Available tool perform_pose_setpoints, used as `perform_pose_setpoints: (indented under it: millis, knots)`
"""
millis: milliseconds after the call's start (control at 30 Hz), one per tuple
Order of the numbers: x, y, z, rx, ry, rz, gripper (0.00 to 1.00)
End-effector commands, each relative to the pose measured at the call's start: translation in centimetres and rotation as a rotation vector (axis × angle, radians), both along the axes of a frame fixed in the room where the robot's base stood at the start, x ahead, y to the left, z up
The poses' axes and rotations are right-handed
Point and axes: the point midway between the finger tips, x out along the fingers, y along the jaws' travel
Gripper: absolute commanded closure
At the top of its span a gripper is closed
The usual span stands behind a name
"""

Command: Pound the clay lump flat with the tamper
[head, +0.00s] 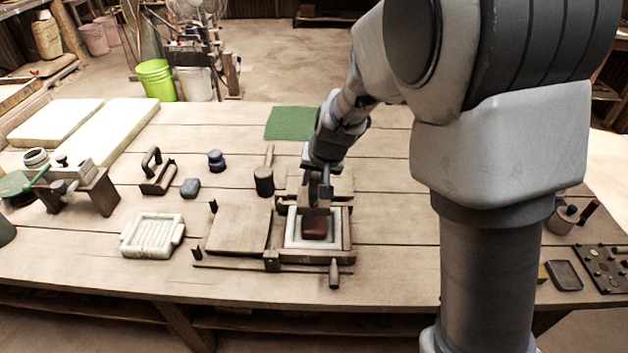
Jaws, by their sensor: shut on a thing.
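The clay lump (315,229) is a reddish-brown block at the white square mould (297,240) in the wooden press. My gripper (316,210) points down over the mould, with its fingers shut on the upper part of the lump. The fingers and wrist hide the lump's far side, and I cannot tell whether its underside touches the mould floor. The tamper (264,182), a dark round head with an upright wooden handle, stands on the table just left of my wrist, apart from my gripper.
The press's wooden board (238,229) lies left of the mould, and a handle (334,274) sticks out in front. A green mat (290,123) lies behind. My arm covers the table's right part.

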Motion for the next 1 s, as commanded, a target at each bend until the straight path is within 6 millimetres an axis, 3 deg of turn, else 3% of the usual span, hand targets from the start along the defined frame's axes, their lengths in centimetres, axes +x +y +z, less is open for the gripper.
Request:
perform_pose_setpoints:
  millis: [267, 800, 833, 1000]
  knots:
    - [0.0, 0.0, -0.5, 0.0, -0.002, 0.0, 1.0]
    - [-0.1, -0.1, -9.0, -0.001, 0.002, -0.001, 1.0]
    - [-0.1, -0.1, -8.1, -0.001, 0.002, -0.001, 1.0]
    - [-0.2, -0.1, -7.7, -0.003, 0.008, -0.001, 1.0]
